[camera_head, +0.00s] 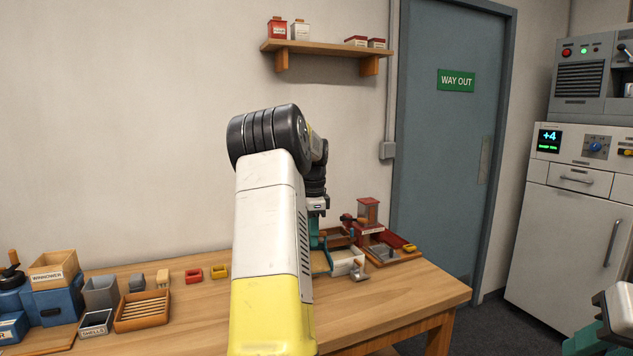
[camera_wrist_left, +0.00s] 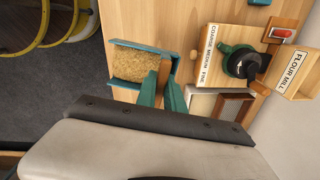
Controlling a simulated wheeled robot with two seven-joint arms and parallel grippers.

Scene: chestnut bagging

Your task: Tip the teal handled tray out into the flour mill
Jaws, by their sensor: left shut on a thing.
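The teal handled tray (camera_wrist_left: 124,46) holds tan, grainy stuff and shows in the left wrist view at upper left. A small part of the tray (camera_head: 328,258) shows beside my arm in the head view. My left gripper (camera_wrist_left: 158,92), with teal fingers, is shut on the tray at its handle end; the exact grip is partly hidden. The flour mill (camera_wrist_left: 294,78) has a labelled wooden box and a dark round part, right of the tray in the wrist view. My left arm hides it in the head view. My right gripper (camera_head: 584,342) is partly cut off at lower right.
A white box (camera_head: 346,262), a metal scoop (camera_head: 359,270) and a red machine (camera_head: 369,212) stand right of my left arm. Several bins and a slatted wooden tray (camera_head: 142,312) stand at left. The front right of the table (camera_head: 405,296) is clear.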

